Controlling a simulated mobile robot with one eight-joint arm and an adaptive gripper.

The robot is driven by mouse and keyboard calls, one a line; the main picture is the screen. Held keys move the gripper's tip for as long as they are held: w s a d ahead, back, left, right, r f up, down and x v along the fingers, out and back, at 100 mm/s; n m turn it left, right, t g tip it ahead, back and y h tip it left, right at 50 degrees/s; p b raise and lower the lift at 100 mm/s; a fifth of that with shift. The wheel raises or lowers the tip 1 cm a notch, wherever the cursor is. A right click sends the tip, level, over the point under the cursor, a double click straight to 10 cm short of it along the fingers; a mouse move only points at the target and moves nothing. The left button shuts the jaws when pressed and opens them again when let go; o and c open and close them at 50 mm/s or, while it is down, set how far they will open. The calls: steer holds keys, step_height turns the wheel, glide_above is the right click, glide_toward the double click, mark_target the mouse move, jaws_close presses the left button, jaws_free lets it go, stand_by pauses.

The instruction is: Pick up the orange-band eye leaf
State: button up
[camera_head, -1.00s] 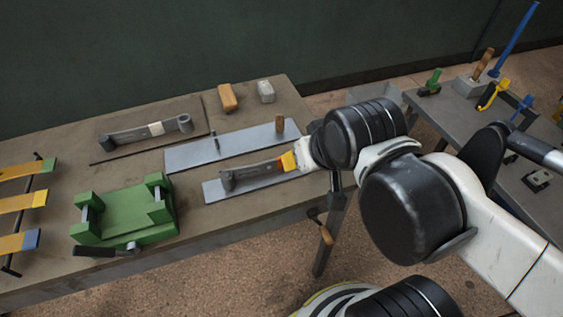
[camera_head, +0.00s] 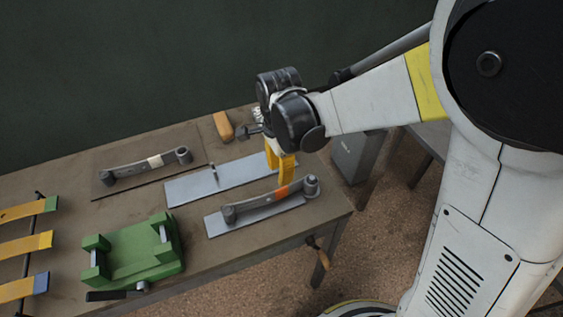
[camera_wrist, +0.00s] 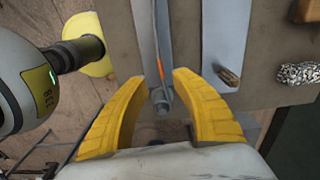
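The orange-band eye leaf (camera_head: 257,201) is a grey strip with a rolled eye at each end and an orange band near its right end. It lies on a pale metal plate (camera_head: 218,225) at the front of the bench. In the wrist view the leaf (camera_wrist: 161,88) runs up the picture between my fingers, with its near eye below the orange band. My gripper (camera_head: 282,168) has yellow fingers and is above the band end in the head view. In the wrist view my gripper (camera_wrist: 158,77) is open, fingers apart on either side of the leaf. Contact cannot be told.
A white-band eye leaf (camera_head: 135,168) lies on a dark plate at the back left. A green fixture (camera_head: 133,255) stands left of the orange-band leaf. A longer pale plate (camera_head: 190,188) with an upright pin lies behind it. Yellow strips (camera_head: 25,243) lie far left.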

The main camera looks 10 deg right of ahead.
mark_target(280, 189)
step_height(280, 189, down, 9)
steer(key=b, duration=0.3)
steer(key=shift+f+b, duration=0.2)
steer(key=shift+b, duration=0.1)
steer(key=shift+r, duration=0.1)
jaws_close()
